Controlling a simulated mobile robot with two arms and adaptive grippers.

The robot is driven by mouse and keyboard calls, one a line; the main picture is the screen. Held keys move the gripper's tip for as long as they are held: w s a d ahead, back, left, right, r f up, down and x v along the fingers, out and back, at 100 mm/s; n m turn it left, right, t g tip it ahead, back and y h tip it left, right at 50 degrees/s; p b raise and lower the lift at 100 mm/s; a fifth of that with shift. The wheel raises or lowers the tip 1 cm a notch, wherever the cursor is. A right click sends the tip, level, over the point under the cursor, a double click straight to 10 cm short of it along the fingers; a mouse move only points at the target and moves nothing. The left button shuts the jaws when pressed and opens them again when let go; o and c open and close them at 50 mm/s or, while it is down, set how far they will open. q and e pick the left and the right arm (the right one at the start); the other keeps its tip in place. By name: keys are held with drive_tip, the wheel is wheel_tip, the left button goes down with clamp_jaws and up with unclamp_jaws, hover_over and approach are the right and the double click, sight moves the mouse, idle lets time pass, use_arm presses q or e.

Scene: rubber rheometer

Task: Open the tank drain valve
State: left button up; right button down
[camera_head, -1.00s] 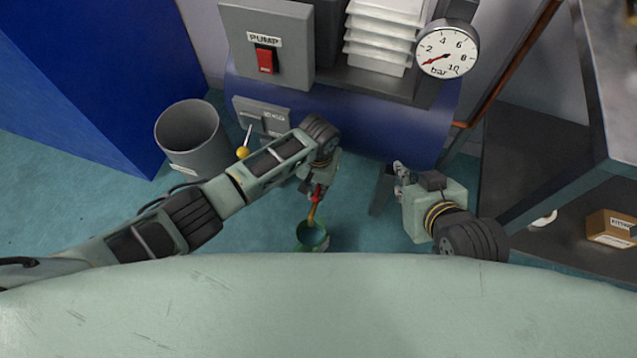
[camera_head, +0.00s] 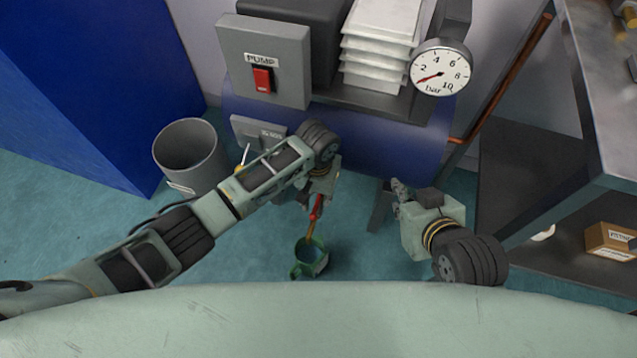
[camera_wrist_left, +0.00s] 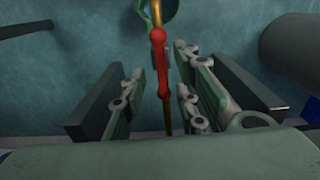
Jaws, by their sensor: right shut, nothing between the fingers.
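The drain valve, a brass piece with a red lever (camera_head: 315,208), sits low under the blue tank (camera_head: 380,135). In the left wrist view the red lever (camera_wrist_left: 161,65) runs lengthwise between the two fingers of my left gripper (camera_wrist_left: 160,90). The fingers are apart, with gaps showing on both sides of the lever. In the head view my left gripper (camera_head: 318,196) is at the lever, its fingers partly hidden. My right gripper (camera_head: 397,190) is shut and empty, to the right of the valve. A green container (camera_head: 312,262) stands on the floor below the valve.
A grey bin (camera_head: 188,155) stands on the left by a blue cabinet (camera_head: 85,90). A pump switch box (camera_head: 285,70) and a pressure gauge (camera_head: 440,72) are above. Shelving (camera_head: 540,165) stands at right.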

sight(319, 203)
use_arm(q)
wheel_tip(319, 203, up, 8)
drive_tip(key=shift+d+f, duration=0.1)
idle(0.6)
